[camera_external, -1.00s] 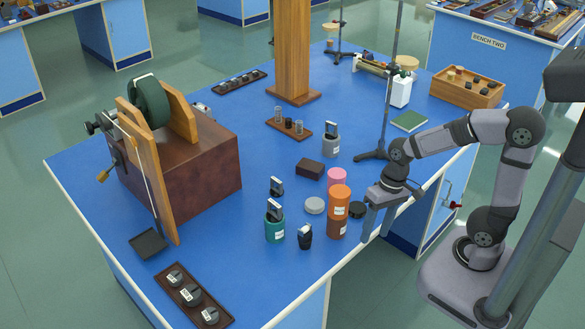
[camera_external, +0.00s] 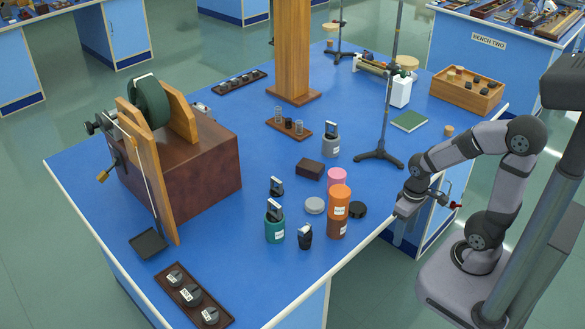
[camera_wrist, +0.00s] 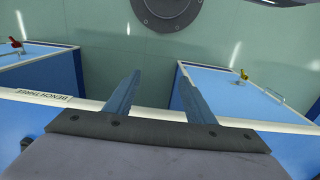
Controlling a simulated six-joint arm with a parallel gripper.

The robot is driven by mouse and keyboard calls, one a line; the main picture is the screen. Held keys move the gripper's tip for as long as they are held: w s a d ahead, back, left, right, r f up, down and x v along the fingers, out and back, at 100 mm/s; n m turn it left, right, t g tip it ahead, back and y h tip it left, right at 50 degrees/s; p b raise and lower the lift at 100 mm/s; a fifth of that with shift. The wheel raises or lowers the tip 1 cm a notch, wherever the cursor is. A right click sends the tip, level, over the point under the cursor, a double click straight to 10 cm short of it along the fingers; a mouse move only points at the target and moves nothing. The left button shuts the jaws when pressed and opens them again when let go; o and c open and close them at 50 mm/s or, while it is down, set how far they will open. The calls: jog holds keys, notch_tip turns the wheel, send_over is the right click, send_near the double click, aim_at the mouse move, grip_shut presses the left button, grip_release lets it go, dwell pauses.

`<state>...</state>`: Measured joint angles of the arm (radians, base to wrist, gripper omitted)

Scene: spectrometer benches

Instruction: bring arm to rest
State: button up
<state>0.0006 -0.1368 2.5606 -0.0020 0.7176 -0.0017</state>
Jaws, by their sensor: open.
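My gripper (camera_external: 401,232) hangs just off the right edge of the blue bench (camera_external: 262,168), pointing down, close to my base. In the wrist view the two fingers of my gripper (camera_wrist: 160,92) stand wide apart with nothing between them. Below them are the green floor (camera_wrist: 100,60), blue cabinet fronts and a bench edge marked with lettering. In the external view the fingertips are partly lost against the cabinet side.
Near the gripper on the bench stand an orange canister (camera_external: 339,200), a dark round lid (camera_external: 357,209) and a retort stand (camera_external: 382,152). A small cork (camera_external: 449,130) and a green book (camera_external: 409,120) lie farther back. The floor beside the bench is clear.

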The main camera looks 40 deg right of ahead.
notch_tip(320, 180, up, 12)
jog(key=p, duration=0.9)
jog(key=shift+f+p, duration=0.25)
jog(key=shift+p, duration=0.05)
